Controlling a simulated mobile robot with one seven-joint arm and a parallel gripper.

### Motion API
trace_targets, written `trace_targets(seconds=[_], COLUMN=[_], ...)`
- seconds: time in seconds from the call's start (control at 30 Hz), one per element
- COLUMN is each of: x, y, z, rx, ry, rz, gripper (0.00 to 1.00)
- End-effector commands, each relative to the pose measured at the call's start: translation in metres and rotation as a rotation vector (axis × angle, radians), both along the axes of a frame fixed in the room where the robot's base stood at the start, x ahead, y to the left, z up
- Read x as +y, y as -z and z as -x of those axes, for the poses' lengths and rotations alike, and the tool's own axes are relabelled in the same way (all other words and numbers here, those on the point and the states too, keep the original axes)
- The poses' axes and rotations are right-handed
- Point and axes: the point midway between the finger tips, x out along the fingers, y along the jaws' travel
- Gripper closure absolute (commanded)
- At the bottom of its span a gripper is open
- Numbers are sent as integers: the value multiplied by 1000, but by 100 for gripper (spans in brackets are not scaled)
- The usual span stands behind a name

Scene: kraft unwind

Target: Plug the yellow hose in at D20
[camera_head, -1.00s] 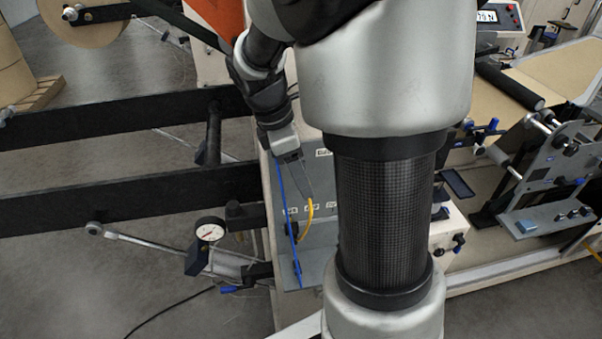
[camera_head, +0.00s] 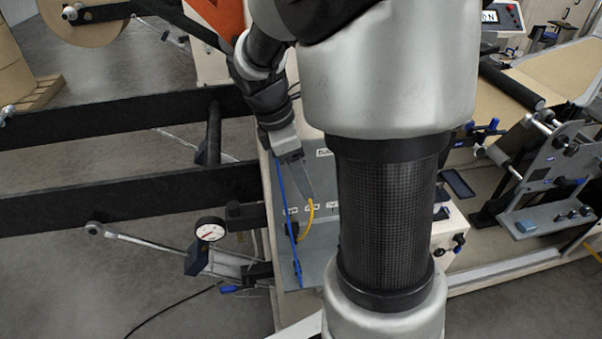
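The yellow hose (camera_head: 309,219) hangs in a short curve in front of the grey panel (camera_head: 318,262), just below my gripper (camera_head: 304,190). Its upper end meets the gripper's fingertips, which are too small to show whether they are closed on it. A blue hose (camera_head: 286,215) runs down the panel's left side. My arm hides the panel's right part, and I cannot tell which port is D20.
A dial gauge (camera_head: 210,229) on a bracket stands left of the panel. Black beams (camera_head: 120,195) cross the left side. A machine with a roller and kraft web (camera_head: 548,75) stands at the right. Open floor shows at the lower left.

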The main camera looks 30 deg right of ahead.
Motion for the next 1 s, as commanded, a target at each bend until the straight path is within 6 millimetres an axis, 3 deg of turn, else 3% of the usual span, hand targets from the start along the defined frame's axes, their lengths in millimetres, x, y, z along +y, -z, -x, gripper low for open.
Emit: trace_targets(seconds=[0.53, 1.0], x=[-7, 2], y=[-4, -2], z=[-6, 17], rx=[-16, -8], ry=[4, 2], rz=[8, 4], gripper=[68, 68])
